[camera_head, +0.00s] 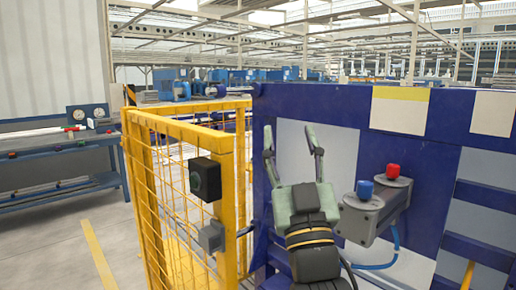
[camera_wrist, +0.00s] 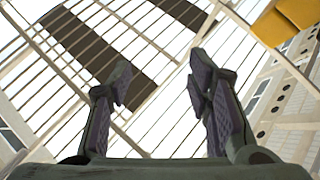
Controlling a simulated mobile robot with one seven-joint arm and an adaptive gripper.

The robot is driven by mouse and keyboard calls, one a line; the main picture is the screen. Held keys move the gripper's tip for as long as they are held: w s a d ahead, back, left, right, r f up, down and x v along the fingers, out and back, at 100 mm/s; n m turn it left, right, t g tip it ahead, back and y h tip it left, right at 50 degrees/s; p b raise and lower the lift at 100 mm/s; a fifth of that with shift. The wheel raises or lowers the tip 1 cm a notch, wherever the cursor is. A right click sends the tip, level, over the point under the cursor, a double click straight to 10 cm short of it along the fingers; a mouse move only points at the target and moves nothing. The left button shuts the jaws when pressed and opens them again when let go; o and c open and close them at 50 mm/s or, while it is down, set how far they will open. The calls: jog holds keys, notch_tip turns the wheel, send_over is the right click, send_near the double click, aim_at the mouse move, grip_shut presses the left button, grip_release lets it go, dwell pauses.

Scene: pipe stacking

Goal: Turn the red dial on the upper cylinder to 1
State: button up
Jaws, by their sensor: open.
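A red dial (camera_head: 393,169) sits on top of a grey cylinder (camera_head: 402,191) on the blue panel at the right of the head view. A blue dial (camera_head: 365,188) sits on a second grey cylinder (camera_head: 358,220) in front and to the left of it. No dial markings can be read. My gripper (camera_head: 291,142) points upward, left of both cylinders and apart from them. Its two fingers are spread with nothing between them. The wrist view shows the open fingers (camera_wrist: 160,82) against the roof, with neither dial in sight.
A yellow mesh fence (camera_head: 185,125) with a black box (camera_head: 205,179) stands close on the left of my gripper. The blue panel (camera_head: 300,103) stands behind it. A blue hose (camera_head: 385,264) hangs below the cylinders. A workbench (camera_head: 65,151) is at far left, with open floor before it.

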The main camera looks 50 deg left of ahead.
jog(key=shift+s+a+r+n+g+y, duration=0.1)
jog(key=shift+s+n+g+y, duration=0.2)
jog(key=shift+s, duration=0.5)
jog(key=shift+s+a+r+n+g+y, duration=0.1)
jog(key=shift+s+n+g+y, duration=0.1)
jog(key=shift+s+g+y, duration=0.4)
jog(key=shift+s+d, duration=0.1)
jog(key=shift+s, duration=0.1)
